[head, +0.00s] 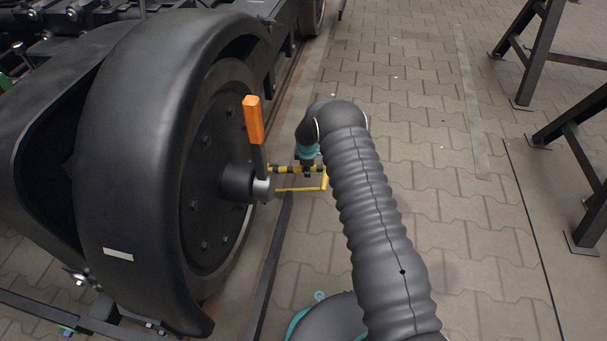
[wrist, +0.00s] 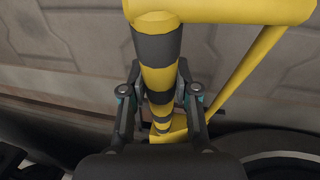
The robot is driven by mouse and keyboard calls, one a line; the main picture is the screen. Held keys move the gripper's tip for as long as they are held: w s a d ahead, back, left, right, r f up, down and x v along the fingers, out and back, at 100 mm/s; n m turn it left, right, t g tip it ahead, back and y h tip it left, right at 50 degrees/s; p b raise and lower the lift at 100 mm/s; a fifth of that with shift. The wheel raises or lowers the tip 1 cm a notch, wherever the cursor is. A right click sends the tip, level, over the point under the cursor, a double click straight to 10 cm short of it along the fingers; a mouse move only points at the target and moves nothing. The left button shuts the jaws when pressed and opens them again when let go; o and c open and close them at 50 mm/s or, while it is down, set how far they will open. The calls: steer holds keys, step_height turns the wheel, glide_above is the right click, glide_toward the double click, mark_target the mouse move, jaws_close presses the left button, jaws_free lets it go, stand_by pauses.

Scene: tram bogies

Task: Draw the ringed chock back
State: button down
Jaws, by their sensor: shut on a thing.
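A yellow bar with black bands (head: 285,169) stands out beside the wheel hub in the head view. It joins a plain yellow frame (head: 300,189). In the wrist view the banded bar (wrist: 157,78) runs between my gripper's fingers, with a plain yellow crossbar (wrist: 225,10) at the top and a yellow piece (wrist: 168,132) at its far end. My gripper (wrist: 160,95) is shut on the banded bar; it shows small in the head view (head: 307,170). I cannot make out the chock's body or how it meets the wheel.
The large black wheel (head: 197,210) under its fender (head: 120,140) stands left of my gripper. An orange-handled lever (head: 253,120) rises at its hub. Dark metal stands (head: 535,50) are at the right. The paved floor (head: 450,200) between is clear.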

steer(key=shift+w+d+r, duration=0.1)
steer(key=shift+w+d, duration=0.1)
steer(key=shift+w, duration=0.45)
steer(key=shift+w+d, duration=0.15)
steer(key=shift+w, duration=0.45)
steer(key=c, duration=0.8)
jaws_free()
steer(key=shift+d, duration=0.15)
steer(key=shift+c, duration=0.2)
step_height(320, 180, up, 12)
steer(key=s, duration=0.2)
steer(key=shift+s+a, duration=0.2)
steer(key=shift+a, duration=0.15)
steer(key=shift+f, duration=0.2)
